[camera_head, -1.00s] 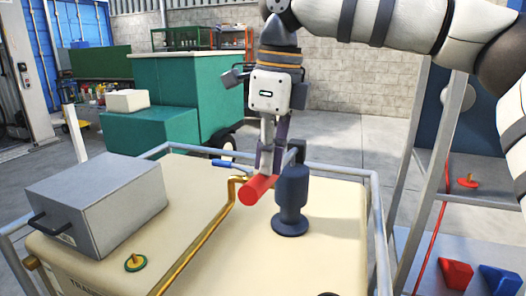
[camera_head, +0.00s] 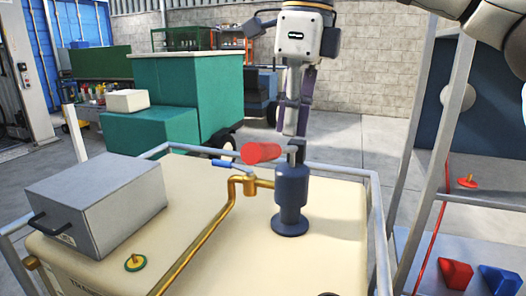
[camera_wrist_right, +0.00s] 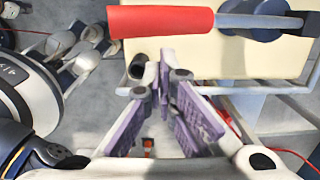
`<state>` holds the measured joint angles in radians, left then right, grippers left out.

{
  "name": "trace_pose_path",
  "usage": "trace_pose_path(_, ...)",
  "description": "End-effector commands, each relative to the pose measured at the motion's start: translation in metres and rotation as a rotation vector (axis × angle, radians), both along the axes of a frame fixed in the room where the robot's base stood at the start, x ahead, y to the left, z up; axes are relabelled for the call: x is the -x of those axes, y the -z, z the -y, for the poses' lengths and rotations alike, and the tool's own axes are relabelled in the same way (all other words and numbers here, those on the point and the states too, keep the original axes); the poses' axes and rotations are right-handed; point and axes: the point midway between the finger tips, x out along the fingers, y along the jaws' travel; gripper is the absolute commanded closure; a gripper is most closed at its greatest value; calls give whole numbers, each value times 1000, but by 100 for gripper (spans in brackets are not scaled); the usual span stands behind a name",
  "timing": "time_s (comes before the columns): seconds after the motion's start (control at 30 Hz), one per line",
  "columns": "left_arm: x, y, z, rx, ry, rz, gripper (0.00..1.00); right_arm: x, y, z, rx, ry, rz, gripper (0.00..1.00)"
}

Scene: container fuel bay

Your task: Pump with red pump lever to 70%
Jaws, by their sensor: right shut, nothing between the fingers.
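The red pump lever (camera_head: 261,153) is a red cylinder beside the top of the dark blue-grey pump body (camera_head: 291,200), which stands upright on the cream tank. In the right wrist view the red lever (camera_wrist_right: 160,21) lies across the top, ahead of the fingers and apart from them. My right gripper (camera_head: 296,130) points down behind the pump with its fingers closed together and empty. Its purple-sided fingers (camera_wrist_right: 165,75) also show in the right wrist view. My left gripper is not in view. No pump percentage reading is visible.
The cream tank top (camera_head: 230,265) carries a brass pipe (camera_head: 210,228), a blue valve handle (camera_head: 224,164) and a grey box (camera_head: 98,200). A grey rail (camera_head: 376,230) surrounds the tank. A rack (camera_head: 460,200) stands at right.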

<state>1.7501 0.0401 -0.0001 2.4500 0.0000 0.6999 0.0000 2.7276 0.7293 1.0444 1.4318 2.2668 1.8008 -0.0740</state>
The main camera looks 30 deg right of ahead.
Motion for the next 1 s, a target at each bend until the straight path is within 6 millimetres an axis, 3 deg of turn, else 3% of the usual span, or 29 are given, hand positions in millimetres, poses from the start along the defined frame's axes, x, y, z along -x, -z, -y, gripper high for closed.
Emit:
trace_pose_path(0.13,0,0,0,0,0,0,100,2,-33,1,-1,1,3,100)
trace_pose_path(0.33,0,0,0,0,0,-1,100,4,-57,4,0,1,0,100)
trace_pose_path(1.0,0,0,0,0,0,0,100,5,-60,4,0,-1,-1,100)
